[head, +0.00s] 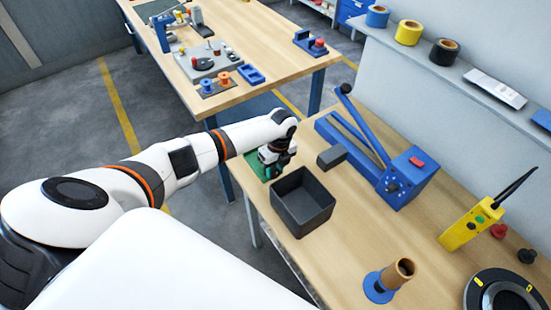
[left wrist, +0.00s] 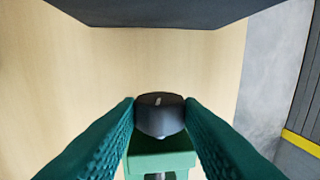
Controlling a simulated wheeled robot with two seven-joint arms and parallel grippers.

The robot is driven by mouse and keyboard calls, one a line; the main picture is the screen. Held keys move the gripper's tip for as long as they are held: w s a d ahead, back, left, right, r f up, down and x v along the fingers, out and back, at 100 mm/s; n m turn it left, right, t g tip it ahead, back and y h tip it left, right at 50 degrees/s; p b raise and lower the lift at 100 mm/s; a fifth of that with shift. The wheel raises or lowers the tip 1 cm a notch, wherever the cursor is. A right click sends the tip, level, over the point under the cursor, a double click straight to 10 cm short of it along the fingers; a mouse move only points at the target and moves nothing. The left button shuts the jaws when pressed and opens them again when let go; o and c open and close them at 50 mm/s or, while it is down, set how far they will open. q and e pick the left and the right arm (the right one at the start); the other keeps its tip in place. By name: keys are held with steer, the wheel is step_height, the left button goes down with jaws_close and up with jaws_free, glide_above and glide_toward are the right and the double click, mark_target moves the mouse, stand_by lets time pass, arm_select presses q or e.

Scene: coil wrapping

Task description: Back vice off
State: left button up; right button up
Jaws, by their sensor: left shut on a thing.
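The green vice (head: 256,167) sits at the left edge of the near table, partly hidden under my left gripper (head: 274,157). In the left wrist view a dark round knob with a pale mark (left wrist: 160,113) stands above the green vice body (left wrist: 161,160). The teal fingers of my left gripper (left wrist: 160,105) lie on both sides of the knob, shut on it. The vice jaws cannot be made out. My right gripper is in neither view.
A dark open bin (head: 302,202) stands close beside the left gripper. A blue lever machine (head: 405,178), a small dark block (head: 331,157), a cardboard tube on a blue stand (head: 397,273) and a yellow handset (head: 466,228) share the table. Bare wood lies between them.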

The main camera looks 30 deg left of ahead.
arm_select(q)
steer(key=shift+s+a+r+t, duration=0.1)
steer(key=shift+r+t, duration=0.05)
steer(key=shift+t, duration=0.15)
steer(key=shift+h, duration=0.3)
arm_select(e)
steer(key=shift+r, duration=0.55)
arm_select(q)
steer(key=shift+s+t+p, duration=0.2)
steer(key=shift+t+p, duration=0.4)
steer(key=shift+s+a+t+h, duration=0.1)
steer(key=shift+s+t+h, duration=0.05)
steer(key=shift+t+h, duration=0.45)
steer(key=shift+t, duration=0.7)
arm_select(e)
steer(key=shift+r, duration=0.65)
arm_select(q)
steer(key=shift+f, duration=0.2)
